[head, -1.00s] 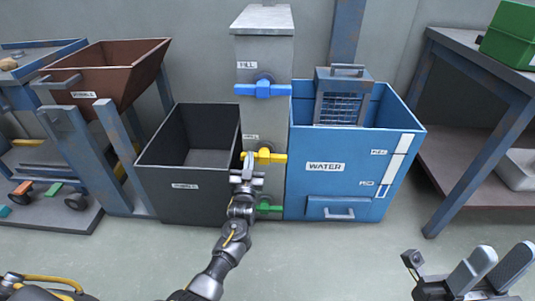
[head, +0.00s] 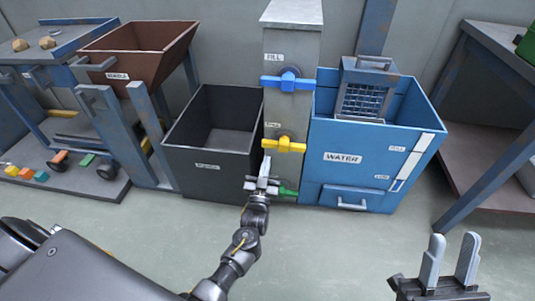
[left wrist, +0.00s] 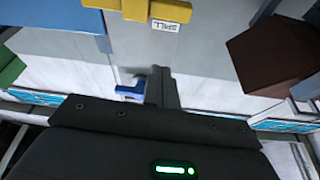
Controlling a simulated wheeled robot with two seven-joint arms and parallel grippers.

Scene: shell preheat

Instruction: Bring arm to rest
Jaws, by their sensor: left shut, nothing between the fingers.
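My left gripper (head: 265,168) is shut and empty. In the head view its fingertips point up in front of the grey column (head: 291,55), just below the yellow handle (head: 284,145). It partly hides the green handle (head: 289,192). The blue handle (head: 287,83) lies level higher up the column. In the left wrist view, the shut fingers (left wrist: 162,88) show past the dark gripper body, with a yellow part (left wrist: 150,10) at the top edge. My right gripper (head: 452,258) is at lower right, its two fingers apart with nothing between them.
A black bin (head: 205,166) stands left of the column. The blue water tank (head: 336,172) with a wire basket (head: 361,101) stands right. A brown hopper (head: 137,66) on a frame is at left, a grey bench (head: 490,165) at right. The front floor is clear.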

